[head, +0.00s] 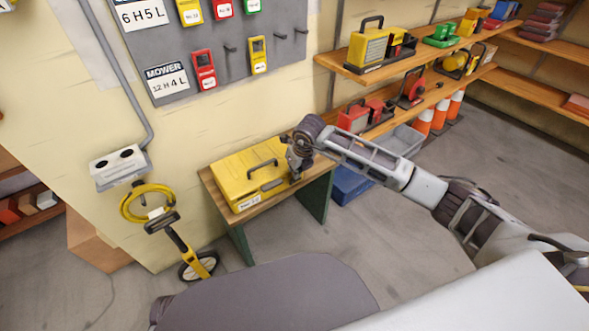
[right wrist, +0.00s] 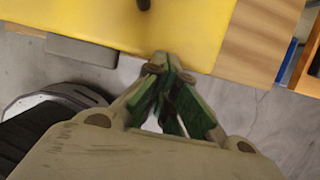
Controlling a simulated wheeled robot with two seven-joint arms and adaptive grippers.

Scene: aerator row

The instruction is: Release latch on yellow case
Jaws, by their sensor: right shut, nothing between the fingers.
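The yellow case (head: 235,178) lies closed on a small wooden-topped bench, with a dark handle (head: 262,163) on top. A grey latch-like piece (head: 273,184) sits at its front edge; it also shows in the right wrist view (right wrist: 82,51), left of the fingertips. My right gripper (head: 296,168) is at the case's right end. In the right wrist view its green-padded fingers (right wrist: 167,75) are shut and empty, with tips at the case's front edge, apart from the grey piece. I cannot tell whether the tips touch the case. My left gripper is out of view.
The bench (head: 233,215) has little bare top around the case. A blue bin (head: 352,186) stands on the floor to its right. Shelves (head: 385,62) with tools stand behind. A yellow wheeled tool (head: 185,248) leans at the wall on the left.

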